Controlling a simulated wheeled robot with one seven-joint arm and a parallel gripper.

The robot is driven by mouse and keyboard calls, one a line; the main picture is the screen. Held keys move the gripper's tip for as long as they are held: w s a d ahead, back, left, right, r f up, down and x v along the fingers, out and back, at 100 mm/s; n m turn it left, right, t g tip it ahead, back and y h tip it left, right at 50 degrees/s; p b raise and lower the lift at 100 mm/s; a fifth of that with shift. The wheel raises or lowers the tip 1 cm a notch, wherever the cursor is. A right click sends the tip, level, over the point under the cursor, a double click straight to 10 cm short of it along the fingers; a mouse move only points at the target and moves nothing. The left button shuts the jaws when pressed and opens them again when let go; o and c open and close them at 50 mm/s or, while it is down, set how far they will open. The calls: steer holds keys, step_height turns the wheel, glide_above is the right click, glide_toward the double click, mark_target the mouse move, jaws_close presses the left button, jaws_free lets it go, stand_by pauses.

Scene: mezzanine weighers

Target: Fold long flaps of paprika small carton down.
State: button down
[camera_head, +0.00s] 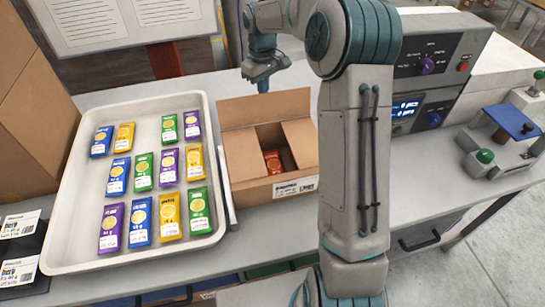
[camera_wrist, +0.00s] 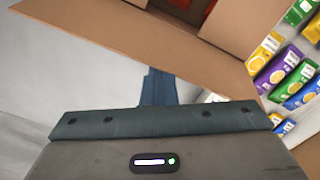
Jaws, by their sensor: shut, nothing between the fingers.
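The small brown carton (camera_head: 268,193) stands on the table right of the tray, with a white label on its front. Its far long flap (camera_head: 264,110) stands up. Its two short side flaps (camera_head: 241,150) lean inward, leaving a gap with a red-orange packet (camera_head: 273,163) inside. I cannot tell how the near long flap lies. My gripper (camera_head: 263,86) is shut and empty, pointing down behind the far flap's top edge. In the wrist view the far flap (camera_wrist: 125,35) spans the top, close to my fingertips (camera_wrist: 158,80); I cannot tell whether they touch.
A white tray (camera_head: 62,235) with several blue, yellow, green and purple packets is left of the carton. A large brown box (camera_head: 35,130) and dark label holders are at the far left. A weighing machine (camera_head: 432,65) and a blue-plated device (camera_head: 510,122) stand right of my arm.

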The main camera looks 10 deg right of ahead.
mark_target(267, 99)
steer(key=shift+s+f, duration=0.25)
steer(key=shift+f, duration=0.15)
steer(key=shift+s, duration=0.2)
steer(key=s+b, duration=0.1)
steer(key=s, duration=0.2)
steer(key=shift+s+r+b, duration=0.1)
steer(key=shift+b, duration=0.3)
steer(key=shift+r, duration=0.25)
steer(key=shift+s+f+b, duration=0.15)
steer(key=shift+s+b, duration=0.2)
steer(key=shift+s, duration=0.5)
steer(key=shift+s+f+b, duration=0.1)
steer(key=shift+s+b, duration=0.25)
steer(key=shift+s, duration=0.5)
